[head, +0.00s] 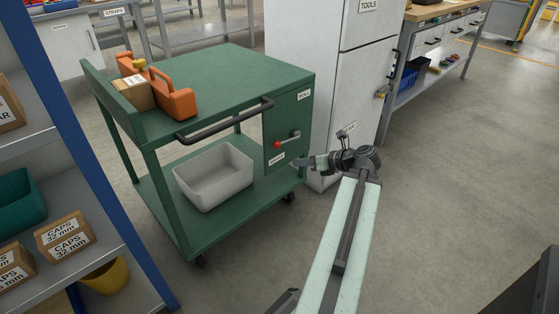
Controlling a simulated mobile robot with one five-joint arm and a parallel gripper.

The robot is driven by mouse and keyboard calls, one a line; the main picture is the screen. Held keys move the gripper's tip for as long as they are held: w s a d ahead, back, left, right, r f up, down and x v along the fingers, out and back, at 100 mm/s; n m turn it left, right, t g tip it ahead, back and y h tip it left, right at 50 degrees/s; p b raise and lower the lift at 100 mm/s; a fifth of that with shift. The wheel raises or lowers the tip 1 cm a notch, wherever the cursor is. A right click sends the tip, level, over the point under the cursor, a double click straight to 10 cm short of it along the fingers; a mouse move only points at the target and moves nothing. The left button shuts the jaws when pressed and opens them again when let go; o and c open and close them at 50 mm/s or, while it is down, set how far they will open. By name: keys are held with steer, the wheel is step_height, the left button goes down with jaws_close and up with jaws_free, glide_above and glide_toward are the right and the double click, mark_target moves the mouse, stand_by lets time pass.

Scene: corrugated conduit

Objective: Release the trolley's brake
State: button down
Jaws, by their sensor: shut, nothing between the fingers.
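The green trolley (235,62) stands left of centre, with a dark push handle (225,122) along its near side. On its right-hand panel is a grey lever (290,138) with a red knob (278,144) at its left end, lying nearly level and tipped slightly down to the left. A label reading ROLL (304,95) sits above it, and a smaller label (277,159), too small to read, sits below. My gripper (298,162) is shut and empty. Its tips point left, just below and right of the red knob in the picture, apart from it.
The trolley carries an orange toolbox (175,97) and carton (135,92) on top, and a grey bin (215,178) below. A white TOOLS cabinet (350,70) stands close on the right. A blue-framed shelf (85,140) is at left. Floor (460,150) at right is open.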

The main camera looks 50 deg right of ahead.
steer(key=b+x, duration=0.5)
steer(key=x, duration=0.6)
steer(key=r+p, duration=0.1)
steer(key=d+r+p, duration=0.1)
steer(key=r, duration=0.1)
steer(key=r+p, duration=0.1)
steer(key=p, duration=0.1)
steer(key=shift+s+d+r, duration=0.1)
steer(key=shift+d+r, duration=0.05)
steer(key=shift+d, duration=0.15)
